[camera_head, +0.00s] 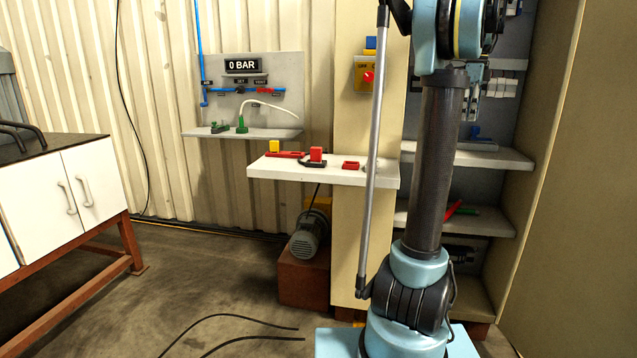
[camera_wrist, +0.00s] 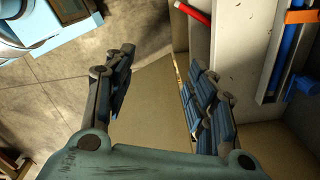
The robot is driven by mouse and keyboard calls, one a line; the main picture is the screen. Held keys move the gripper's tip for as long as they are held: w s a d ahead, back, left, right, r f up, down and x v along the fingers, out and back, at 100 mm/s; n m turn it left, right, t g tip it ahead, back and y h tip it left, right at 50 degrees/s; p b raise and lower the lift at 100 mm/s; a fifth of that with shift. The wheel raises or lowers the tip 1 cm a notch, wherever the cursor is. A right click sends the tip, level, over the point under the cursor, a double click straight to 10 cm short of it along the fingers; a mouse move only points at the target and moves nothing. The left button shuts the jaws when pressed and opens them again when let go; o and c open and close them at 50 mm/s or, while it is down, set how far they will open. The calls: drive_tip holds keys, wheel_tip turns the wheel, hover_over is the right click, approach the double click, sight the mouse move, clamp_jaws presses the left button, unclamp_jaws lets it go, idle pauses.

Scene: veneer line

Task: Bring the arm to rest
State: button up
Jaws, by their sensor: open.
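My gripper (camera_wrist: 158,98) shows in the wrist view with its two dark, ribbed fingers spread well apart. Nothing is between the fingers except a view down past them to a tan panel and the concrete floor. The right finger appears close in the picture to a pale shelf edge; I cannot tell whether they touch. In the head view my arm stands upright at the right of centre, in front of the shelving, and its upper end runs out of the top of the picture. The gripper itself is not seen there.
A white shelf (camera_head: 335,173) holds red and yellow blocks. A panel reading 0 BAR (camera_head: 243,66) hangs behind. An open cabinet with shelves (camera_head: 505,158) stands behind my arm. A motor (camera_head: 307,237) sits low. A white cabinet bench (camera_head: 60,205) is left. Black cables lie on the floor.

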drive_tip(key=s+a+f+n+t, duration=0.1)
drive_tip(key=s+a+f+n, duration=0.55)
drive_tip(key=a, duration=0.45)
drive_tip(key=s+a+f+n, duration=0.6)
drive_tip(key=s+a+f, duration=0.15)
drive_tip(key=a, duration=0.25)
drive_tip(key=s+a+f+n, duration=0.5)
drive_tip(key=s+f+n, duration=0.1)
drive_tip(key=s+f, duration=0.3)
drive_tip(key=s+a+f+n+t, duration=0.1)
drive_tip(key=s+a+f+n, duration=0.4)
drive_tip(key=s+f, duration=0.3)
wheel_tip(320, 180, down, 4)
drive_tip(key=shift+s+f+n, duration=0.15)
drive_tip(key=shift+s+n, duration=0.25)
drive_tip(key=shift+n, duration=0.25)
drive_tip(key=shift+w+f, duration=0.2)
drive_tip(key=shift+w, duration=0.25)
